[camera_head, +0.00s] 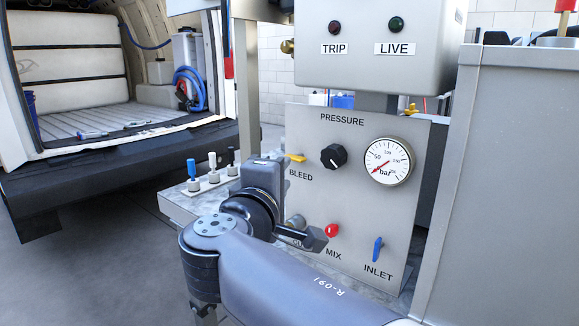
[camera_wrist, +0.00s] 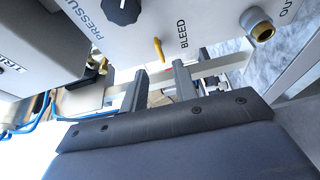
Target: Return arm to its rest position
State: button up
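My arm (camera_head: 285,283) reaches in from the lower right of the head view, bent at its joint (camera_head: 213,225), with its far end close to the lower left of the grey control panel (camera_head: 350,120). In the wrist view my gripper (camera_wrist: 159,80) has two grey fingers apart, with a gap and nothing held between them. The yellow BLEED lever (camera_wrist: 159,49) shows just beyond the fingertips and apart from them. In the head view the lever (camera_head: 296,157) is right of my wrist. My wrist hides part of the outlet label.
The panel carries a black pressure knob (camera_head: 334,156), gauge (camera_head: 388,162), red MIX button (camera_head: 332,230) and blue INLET lever (camera_head: 378,249). A brass port (camera_wrist: 258,24) stands out beside the gripper. Small toggle valves (camera_head: 213,168) stand left. A grey cabinet (camera_head: 510,180) blocks the right.

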aim_at(293, 158)
jog(key=x, duration=0.8)
jog(key=shift+a+r+p, duration=0.1)
jog(key=shift+r+p, duration=0.15)
jog(key=shift+p, duration=0.1)
jog(key=shift+s+n+p, duration=0.15)
jog(key=shift+n+p, duration=0.15)
jog(key=shift+p, duration=0.15)
jog(key=shift+n+p, duration=0.3)
jog(key=shift+p, duration=0.55)
jog(key=n+g+p, duration=0.1)
jog(key=n+p, duration=0.1)
jog(key=p, duration=0.5)
jog(key=n+g+p, duration=0.1)
jog(key=n+p, duration=0.1)
jog(key=p, duration=0.6)
jog(key=shift+r+n+g, duration=0.2)
jog(key=shift+n+g, duration=0.1)
jog(key=n+p, duration=0.1)
jog(key=p, duration=0.3)
jog(key=shift+g, duration=0.4)
jog(key=shift+a+f+n+h+p, duration=0.1)
jog(key=shift+f+n+h+p, duration=0.15)
jog(key=shift+p, duration=0.6)
